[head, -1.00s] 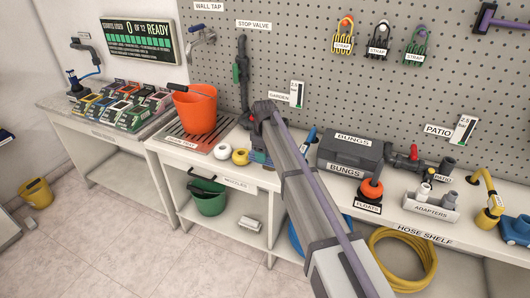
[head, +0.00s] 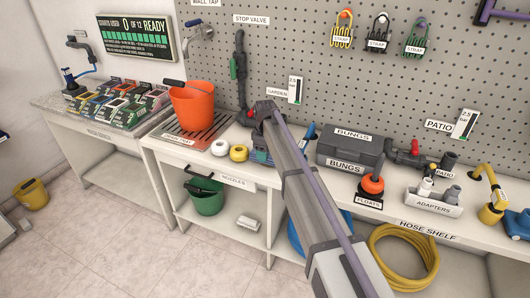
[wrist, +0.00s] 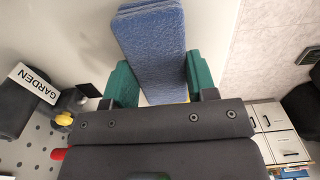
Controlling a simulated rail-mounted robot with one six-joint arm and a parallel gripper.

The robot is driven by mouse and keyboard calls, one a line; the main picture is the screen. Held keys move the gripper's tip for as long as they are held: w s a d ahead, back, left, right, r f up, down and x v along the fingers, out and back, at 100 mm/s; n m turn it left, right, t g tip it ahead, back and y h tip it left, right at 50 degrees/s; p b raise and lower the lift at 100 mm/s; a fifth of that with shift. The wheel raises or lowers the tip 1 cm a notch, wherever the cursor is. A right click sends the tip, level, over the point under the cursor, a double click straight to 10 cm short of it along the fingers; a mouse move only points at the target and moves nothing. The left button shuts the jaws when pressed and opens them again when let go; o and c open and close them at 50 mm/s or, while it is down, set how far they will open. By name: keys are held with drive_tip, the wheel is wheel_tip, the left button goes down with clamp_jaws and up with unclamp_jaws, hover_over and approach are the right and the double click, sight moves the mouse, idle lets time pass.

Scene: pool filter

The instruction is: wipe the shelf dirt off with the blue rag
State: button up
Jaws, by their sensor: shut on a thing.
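My gripper (wrist: 153,82) has green finger pads and is shut on the blue rag (wrist: 150,35), one pad on each side of it. The rag is a folded, textured blue block sticking out past the fingers, above a pale surface in the wrist view. In the head view my arm reaches over the long white shelf (head: 338,190), and my gripper (head: 260,150) is at its back, near the garden label. My arm hides part of the shelf, and the rag is hard to make out there. I cannot make out any dirt on the shelf.
The orange bucket (head: 193,106) and two tape rolls (head: 220,148) stand left of my gripper. The bungs box (head: 350,147), floats (head: 371,187) and adapters tray (head: 432,202) stand to the right. The pegboard (head: 330,70) rises close behind. A yellow hose (head: 404,258) lies below.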

drive_tip(key=shift+f+b, duration=0.65)
drive_tip(key=shift+f, duration=0.05)
drive_tip(key=shift+r, duration=0.1)
drive_tip(key=shift+s+a+r, duration=0.1)
drive_tip(key=shift+s+a, duration=0.1)
drive_tip(key=shift+s, duration=0.4)
drive_tip(key=shift+s+a, duration=0.2)
drive_tip(key=shift+s, duration=0.4)
drive_tip(key=shift+w+d, duration=0.2)
drive_tip(key=shift+w, duration=0.4)
drive_tip(key=shift+w+d, duration=0.2)
drive_tip(key=shift+w, duration=0.4)
drive_tip(key=shift+s+a, duration=0.2)
drive_tip(key=shift+s, duration=0.4)
drive_tip(key=shift+s+a, duration=0.2)
drive_tip(key=shift+s, duration=0.4)
drive_tip(key=shift+w+d+f, duration=0.15)
drive_tip(key=shift+w+d, duration=0.05)
drive_tip(key=shift+w, duration=0.35)
drive_tip(key=shift+w+d+f, duration=0.1)
drive_tip(key=shift+w+d, duration=0.05)
drive_tip(key=shift+w, duration=0.4)
drive_tip(key=shift+r, duration=0.15)
